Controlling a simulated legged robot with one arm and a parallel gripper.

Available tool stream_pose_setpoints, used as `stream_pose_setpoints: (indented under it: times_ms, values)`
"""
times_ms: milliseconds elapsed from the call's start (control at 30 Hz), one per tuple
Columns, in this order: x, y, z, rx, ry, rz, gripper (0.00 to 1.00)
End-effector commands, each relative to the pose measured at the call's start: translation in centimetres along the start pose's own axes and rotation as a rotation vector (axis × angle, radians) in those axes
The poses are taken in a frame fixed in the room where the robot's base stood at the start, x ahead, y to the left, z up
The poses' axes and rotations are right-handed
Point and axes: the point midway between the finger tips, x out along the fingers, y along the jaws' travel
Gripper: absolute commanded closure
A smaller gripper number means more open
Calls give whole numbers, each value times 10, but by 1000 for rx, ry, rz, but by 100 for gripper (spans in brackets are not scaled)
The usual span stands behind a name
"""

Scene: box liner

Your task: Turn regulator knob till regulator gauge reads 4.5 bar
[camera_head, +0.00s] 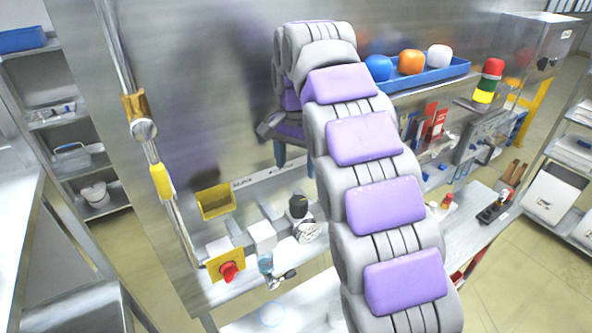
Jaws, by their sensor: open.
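The regulator gauge (308,232) is a small round white dial on the panel's lower rail, left of my arm. Its reading is too small to make out. The dark regulator knob (298,204) sits just above the gauge. My gripper (277,139) is open and partly hidden behind my grey and purple arm. It is above the knob in the picture, near the metal panel, and apart from the knob. Nothing shows in its jaws.
A red rotary switch (229,271) on a yellow plate is left of the gauge. A blue tray (430,77) with blue, orange and white items is upper right.

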Motion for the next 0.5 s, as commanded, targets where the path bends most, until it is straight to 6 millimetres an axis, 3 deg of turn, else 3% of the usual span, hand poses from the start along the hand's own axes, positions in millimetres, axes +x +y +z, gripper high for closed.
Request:
stream_pose_setpoints:
  times_ms: [33, 200, 500]
  values:
    - [-12, 0, 1, -1, -1, 0, 26]
    - [-31, 0, 1, -1, -1, 2, 26]
    - [-51, -1, 1, -1, -2, 3, 26]
